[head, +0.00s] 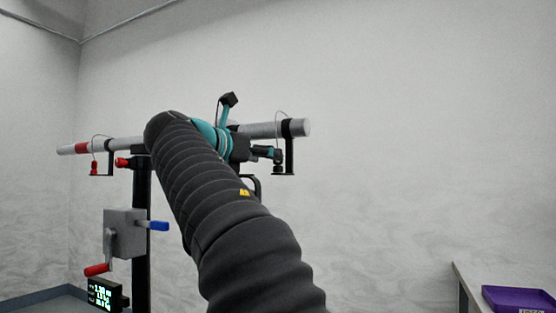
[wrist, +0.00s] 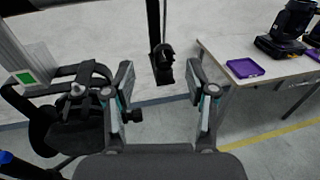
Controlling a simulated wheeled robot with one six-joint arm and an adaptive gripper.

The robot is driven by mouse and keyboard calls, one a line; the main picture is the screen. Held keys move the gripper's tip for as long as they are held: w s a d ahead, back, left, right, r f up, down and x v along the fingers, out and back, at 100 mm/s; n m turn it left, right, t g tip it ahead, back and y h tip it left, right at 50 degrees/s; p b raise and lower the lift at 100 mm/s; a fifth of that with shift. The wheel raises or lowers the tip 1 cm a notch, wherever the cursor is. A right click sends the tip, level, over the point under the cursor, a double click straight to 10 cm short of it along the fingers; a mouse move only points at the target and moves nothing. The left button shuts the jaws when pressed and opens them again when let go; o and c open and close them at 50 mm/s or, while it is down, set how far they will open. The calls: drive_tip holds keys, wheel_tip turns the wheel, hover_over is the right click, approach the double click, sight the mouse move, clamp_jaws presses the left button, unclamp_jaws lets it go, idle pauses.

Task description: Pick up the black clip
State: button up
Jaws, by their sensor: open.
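The black clip (head: 278,167) sits on a small black bracket (head: 290,157) that hangs from the right end of the horizontal bar. A thin cord loops above it. In the wrist view the clip (wrist: 164,51) shows ahead, between and beyond my two fingers, with a dark bracket upright beside it. My gripper (wrist: 160,72) is open, its fingers well apart and with nothing held. In the head view my gripper (head: 266,153) is just left of the clip, partly overlapping its outline; I cannot tell if they touch.
The grey bar (head: 262,130) runs across a black post. A red clip (head: 94,168) hangs at its left. A crank box (head: 124,233) with red and blue handles is on the post.

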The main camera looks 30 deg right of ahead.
sight(278, 165)
drive_tip(key=shift+f+b+x, duration=0.15)
drive_tip(key=shift+x, duration=1.2)
drive_tip(key=shift+f+b+x, duration=0.1)
drive_tip(key=shift+b+x, duration=0.05)
drive_tip(key=shift+x, duration=1.15)
drive_tip(key=shift+s+d, duration=0.1)
drive_tip(key=shift+s, duration=0.1)
clamp_jaws()
